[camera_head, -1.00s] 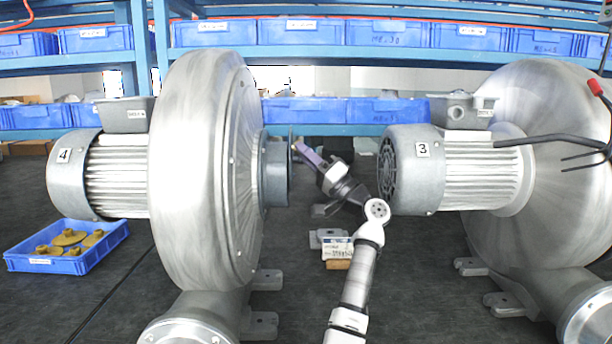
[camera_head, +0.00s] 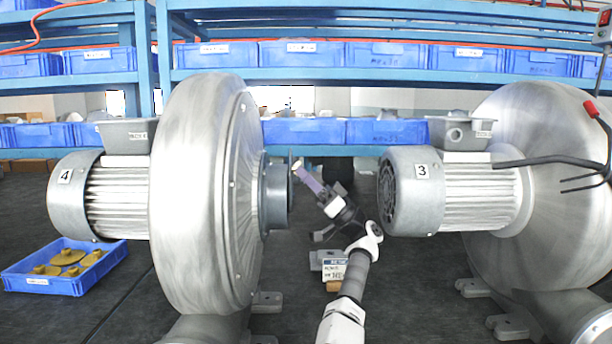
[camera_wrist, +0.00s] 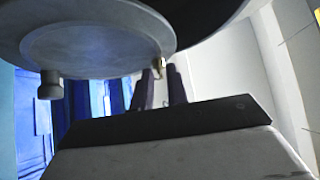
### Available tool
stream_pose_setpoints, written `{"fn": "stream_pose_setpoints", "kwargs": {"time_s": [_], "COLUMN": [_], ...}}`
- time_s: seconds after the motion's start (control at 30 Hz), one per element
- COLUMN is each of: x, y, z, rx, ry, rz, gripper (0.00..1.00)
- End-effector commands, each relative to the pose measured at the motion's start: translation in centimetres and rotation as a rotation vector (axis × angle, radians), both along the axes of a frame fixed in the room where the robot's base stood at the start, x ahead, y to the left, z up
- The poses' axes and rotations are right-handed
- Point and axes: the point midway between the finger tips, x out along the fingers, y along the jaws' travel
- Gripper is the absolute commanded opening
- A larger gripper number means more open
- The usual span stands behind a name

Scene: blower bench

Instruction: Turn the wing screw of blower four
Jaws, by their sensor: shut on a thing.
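Blower four (camera_head: 200,190) stands at the left, with a "4" on its motor. Its round inlet flange (camera_head: 278,196) faces right, towards blower three. My gripper (camera_head: 299,167) reaches up and left to the upper rim of this flange. In the wrist view, the flange's round grey disc (camera_wrist: 100,42) fills the upper left. A small brass-coloured wing screw (camera_wrist: 158,66) sits at its rim, between the tips of my gripper (camera_wrist: 160,75), which is shut on it. The screw is mostly hidden by shadow and fingers. A grey knob or bolt (camera_wrist: 50,86) is at the rim's left.
Blower three (camera_head: 460,195) stands close right of my arm, with a dark cable in front. A blue tray (camera_head: 45,285) of brass-coloured parts lies on the floor at the left. A small labelled box (camera_head: 333,268) lies between the blowers. Shelves with blue bins (camera_head: 300,53) run behind.

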Motion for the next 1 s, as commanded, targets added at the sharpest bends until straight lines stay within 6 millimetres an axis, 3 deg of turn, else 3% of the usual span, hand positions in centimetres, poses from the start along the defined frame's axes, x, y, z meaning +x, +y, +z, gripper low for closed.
{"fn": "stream_pose_setpoints", "kwargs": {"time_s": [0.43,0.47,0.6,1.0], "x": [-0.01,-0.01,0.00,-0.06], "y": [-0.04,-0.04,-0.03,-0.65], "z": [-0.02,-0.02,-0.01,-0.71], "rx": [-0.001,-0.001,-0.001,0.000], "ry": [-0.007,-0.007,-0.006,-0.005], "rz": [0.000,0.000,-0.001,-0.001], "gripper": [0.00,0.17,0.35,0.35]}}
